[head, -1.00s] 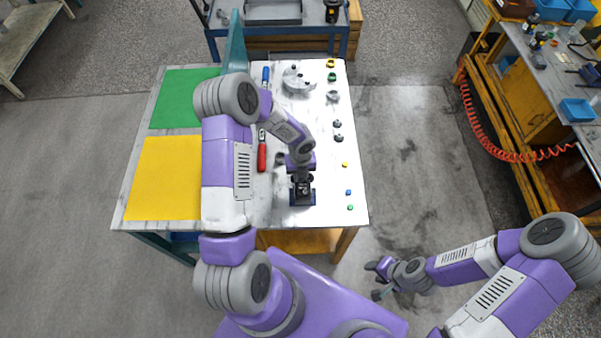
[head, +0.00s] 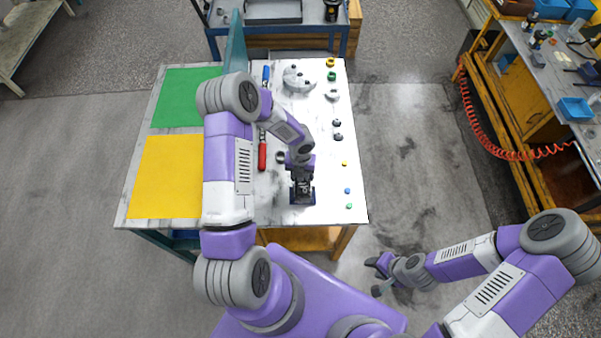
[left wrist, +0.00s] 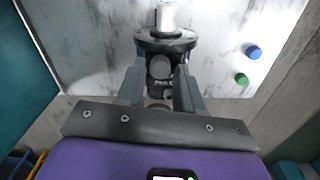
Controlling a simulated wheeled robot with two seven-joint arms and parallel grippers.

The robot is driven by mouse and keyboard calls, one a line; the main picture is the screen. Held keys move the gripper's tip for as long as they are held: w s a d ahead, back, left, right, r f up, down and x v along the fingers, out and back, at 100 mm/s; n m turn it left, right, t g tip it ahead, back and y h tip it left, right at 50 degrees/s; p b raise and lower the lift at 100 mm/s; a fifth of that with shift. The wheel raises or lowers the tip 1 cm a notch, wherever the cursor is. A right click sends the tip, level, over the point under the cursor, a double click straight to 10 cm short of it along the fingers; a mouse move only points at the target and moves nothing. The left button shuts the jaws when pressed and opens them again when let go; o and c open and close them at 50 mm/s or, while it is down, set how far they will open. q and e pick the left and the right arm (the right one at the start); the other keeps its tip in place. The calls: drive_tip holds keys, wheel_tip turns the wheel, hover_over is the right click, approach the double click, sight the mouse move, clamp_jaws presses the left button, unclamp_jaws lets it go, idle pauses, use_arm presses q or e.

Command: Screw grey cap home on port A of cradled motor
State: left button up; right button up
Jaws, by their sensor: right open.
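The motor in its cradle (head: 303,198) stands near the front edge of the white table, mostly hidden under my left gripper (head: 302,185) in the head view. In the left wrist view the motor's dark flange (left wrist: 165,42) and pale shaft (left wrist: 167,17) show beyond my left gripper (left wrist: 160,72). Its two fingers stand on either side of a rounded grey piece (left wrist: 160,67). I cannot tell whether that is the grey cap, whether it is gripped, or how it sits on port A. My right gripper (head: 378,277) is open and empty, off the table at lower right.
Blue (head: 347,190) and green (head: 349,206) small plugs lie right of the motor. A red-handled tool (head: 262,156) lies left. Grey parts (head: 337,124) and a grey round flange (head: 299,79) are farther back. Yellow (head: 165,176) and green (head: 184,96) mats cover the left side.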

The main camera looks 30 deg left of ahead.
use_arm(q)
drive_tip(key=n+b, duration=0.2)
drive_tip(key=n, duration=0.2)
drive_tip(key=n+b, duration=0.3)
drive_tip(key=n, duration=0.1)
drive_tip(key=shift+f+n, duration=0.2)
drive_tip(key=shift+n, duration=0.6)
drive_tip(key=shift+r+n, duration=0.2)
drive_tip(key=shift+n, duration=0.2)
drive_tip(key=shift+c, duration=0.3)
clamp_jaws()
